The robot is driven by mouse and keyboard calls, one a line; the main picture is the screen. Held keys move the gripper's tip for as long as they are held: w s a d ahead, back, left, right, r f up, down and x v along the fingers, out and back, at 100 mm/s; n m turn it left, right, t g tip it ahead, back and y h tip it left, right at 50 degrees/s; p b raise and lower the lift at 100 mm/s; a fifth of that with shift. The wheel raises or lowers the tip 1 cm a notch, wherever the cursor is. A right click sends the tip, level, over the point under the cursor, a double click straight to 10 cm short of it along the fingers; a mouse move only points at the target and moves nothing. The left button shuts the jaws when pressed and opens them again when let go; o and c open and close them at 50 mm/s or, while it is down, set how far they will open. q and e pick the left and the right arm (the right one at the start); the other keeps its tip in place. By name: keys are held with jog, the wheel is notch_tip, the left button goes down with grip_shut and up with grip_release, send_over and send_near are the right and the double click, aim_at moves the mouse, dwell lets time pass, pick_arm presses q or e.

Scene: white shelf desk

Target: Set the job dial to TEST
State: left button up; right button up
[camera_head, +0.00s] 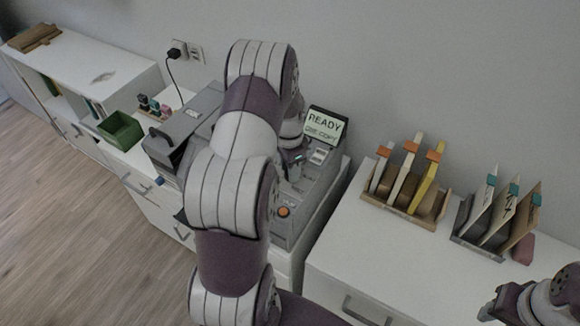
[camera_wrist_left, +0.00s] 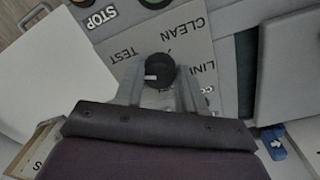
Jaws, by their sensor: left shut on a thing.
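The job dial is a round black knob (camera_wrist_left: 161,66) with a white mark on the left part of its face, on a grey panel (camera_wrist_left: 222,45) in the left wrist view. My left gripper (camera_wrist_left: 158,82) is shut on the knob, one finger on each side. In the head view my left arm hides the dial and most of this gripper. My right gripper (camera_head: 522,303) is partly visible at the lower right, its jaw state unclear.
The grey machine (camera_head: 316,200) has a screen (camera_head: 326,126) reading READY and an orange button (camera_head: 284,211). Racks with upright dividers (camera_head: 404,210) and cards (camera_head: 478,241) stand on the right cabinet. A green bin (camera_head: 120,131) sits at the left.

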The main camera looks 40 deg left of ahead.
pick_arm(q)
jog(key=shift+w+m, duration=0.1)
jog(key=shift+m, duration=1.5)
jog(key=shift+a, duration=0.1)
jog(key=o, duration=1)
jog(key=shift+o, duration=0.2)
jog(key=shift+r, duration=0.1)
notch_tip(320, 180, up, 13)
jog(key=shift+w+a+f, duration=0.15)
jog(key=shift+w+f, duration=0.05)
